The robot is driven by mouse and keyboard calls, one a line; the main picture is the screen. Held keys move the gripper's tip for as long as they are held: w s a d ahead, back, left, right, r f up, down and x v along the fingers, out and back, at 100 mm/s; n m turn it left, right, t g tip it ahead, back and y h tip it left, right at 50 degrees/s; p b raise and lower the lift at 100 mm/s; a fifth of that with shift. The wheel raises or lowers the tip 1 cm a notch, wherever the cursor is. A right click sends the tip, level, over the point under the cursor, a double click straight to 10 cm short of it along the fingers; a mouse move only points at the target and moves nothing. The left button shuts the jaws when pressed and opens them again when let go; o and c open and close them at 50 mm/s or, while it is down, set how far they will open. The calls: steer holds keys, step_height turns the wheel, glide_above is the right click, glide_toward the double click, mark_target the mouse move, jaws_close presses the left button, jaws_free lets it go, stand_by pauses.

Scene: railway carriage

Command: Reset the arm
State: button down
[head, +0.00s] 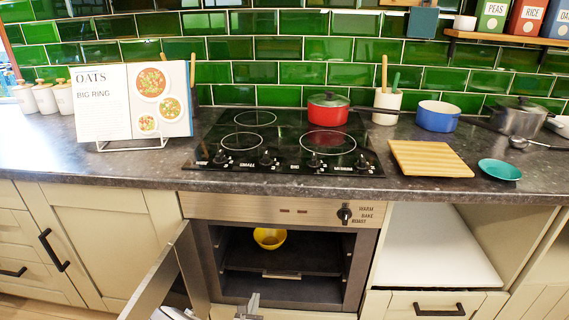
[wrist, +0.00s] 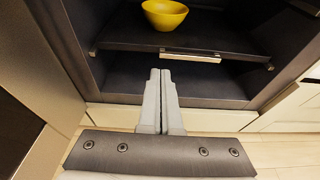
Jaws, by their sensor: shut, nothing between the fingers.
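My gripper (head: 249,303) is low in front of the open oven (head: 225,290), near the bottom edge of the head view. In the wrist view my gripper (wrist: 160,76) has its two fingers together with nothing between them. It points toward the oven opening. A yellow bowl (head: 269,238) sits on the oven's rack, apart from my gripper. The bowl also shows at the top of the wrist view (wrist: 165,14). Most of my arm is out of the head view.
The oven door (head: 158,285) stands open on the left. Above is the dark counter (head: 90,160) with a hob, a red pot (head: 327,117), a blue pan (head: 437,122), a wooden board (head: 428,159) and a recipe book (head: 131,103). An open white-floored compartment (head: 440,250) is right of the oven.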

steer(key=w+d+r+m+g+h, duration=0.1)
steer(key=w+d+r+m+h, duration=0.1)
steer(key=d+r+m+h, duration=0.5)
steer(key=w+d+r+m+g, duration=0.2)
steer(key=d+r+m, duration=0.2)
steer(key=r, duration=0.7)
steer(key=s+d+r+m+g+h, duration=0.2)
steer(key=s+d+r+m+g, duration=0.45)
steer(key=d+r+m, duration=0.6)
steer(key=s+d+r+m+g+y, duration=0.2)
steer(key=s+d+r+m+y, duration=0.3)
steer(key=s+r, duration=0.6)
steer(key=s+a+r+m+t+y, duration=0.1)
steer(key=s+a+r+m+y, duration=0.15)
steer(key=s, duration=0.45)
steer(key=s+a+r+m+t+y, duration=0.1)
steer(key=s+r+m+t+y, duration=0.2)
steer(key=s, duration=0.5)
step_height(320, 180, up, 17)
steer(key=m+g+p, duration=0.1)
steer(key=p, duration=1.5)
steer(key=shift+w+d+f+h, duration=0.15)
steer(key=shift+w+h, duration=0.05)
steer(key=shift+h, duration=0.15)
steer(key=shift+s+f+g, duration=0.1)
steer(key=shift+s+g, duration=0.05)
steer(key=shift+g, duration=0.1)
